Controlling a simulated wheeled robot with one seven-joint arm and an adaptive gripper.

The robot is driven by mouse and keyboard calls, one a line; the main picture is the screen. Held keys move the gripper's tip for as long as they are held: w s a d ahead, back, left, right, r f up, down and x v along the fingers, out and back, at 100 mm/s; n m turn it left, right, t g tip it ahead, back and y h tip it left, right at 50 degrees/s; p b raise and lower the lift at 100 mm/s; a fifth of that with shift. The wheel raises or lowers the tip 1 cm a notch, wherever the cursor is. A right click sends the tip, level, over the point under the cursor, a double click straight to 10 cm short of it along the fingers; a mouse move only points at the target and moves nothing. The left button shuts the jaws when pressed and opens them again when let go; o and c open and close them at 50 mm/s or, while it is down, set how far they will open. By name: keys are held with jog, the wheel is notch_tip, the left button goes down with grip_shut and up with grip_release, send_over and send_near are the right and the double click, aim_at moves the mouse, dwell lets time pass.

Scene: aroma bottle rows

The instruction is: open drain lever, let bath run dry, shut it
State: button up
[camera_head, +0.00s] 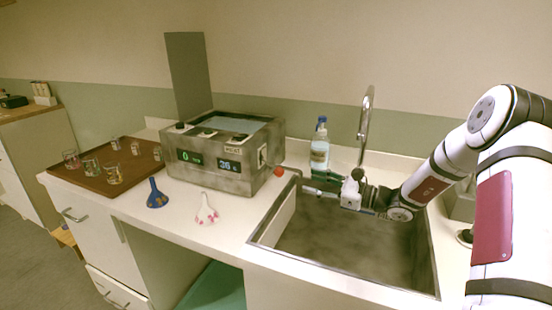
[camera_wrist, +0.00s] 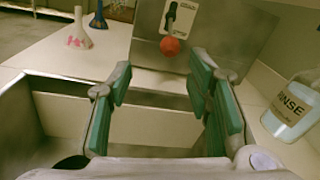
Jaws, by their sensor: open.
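The bath (camera_head: 225,155) is a grey box on the counter with an open top holding liquid and two lit displays, one reading 0 and the other 36. Its drain lever has a red ball knob (camera_head: 279,172) on the right end face. In the wrist view the red knob (camera_wrist: 170,46) hangs below a dark lever on a white plate (camera_wrist: 178,18). My gripper (camera_head: 310,190) is over the sink's left part, to the right of the knob and apart from it. In the wrist view my gripper (camera_wrist: 160,105) is open and empty, its green pads spread below the knob.
The sink (camera_head: 345,235) lies under my arm, with a tall faucet (camera_head: 366,120) behind it. A rinse bottle (camera_head: 320,150) stands at the back, close to my gripper; its label shows in the wrist view (camera_wrist: 292,108). A blue funnel (camera_head: 156,195), a white-pink item (camera_head: 206,210) and a brown tray (camera_head: 85,178) with several glasses are left.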

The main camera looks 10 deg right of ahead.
aim_at(278, 171)
jog(key=shift+m+t, duration=0.3)
jog(key=shift+m, duration=0.1)
jog(key=x, duration=0.9)
jog(key=w+x, duration=0.1)
jog(key=x, duration=0.3)
jog(key=shift+w+d+f, duration=0.15)
jog(key=shift+d+f, duration=0.05)
jog(key=shift+f, duration=0.1)
grip_shut()
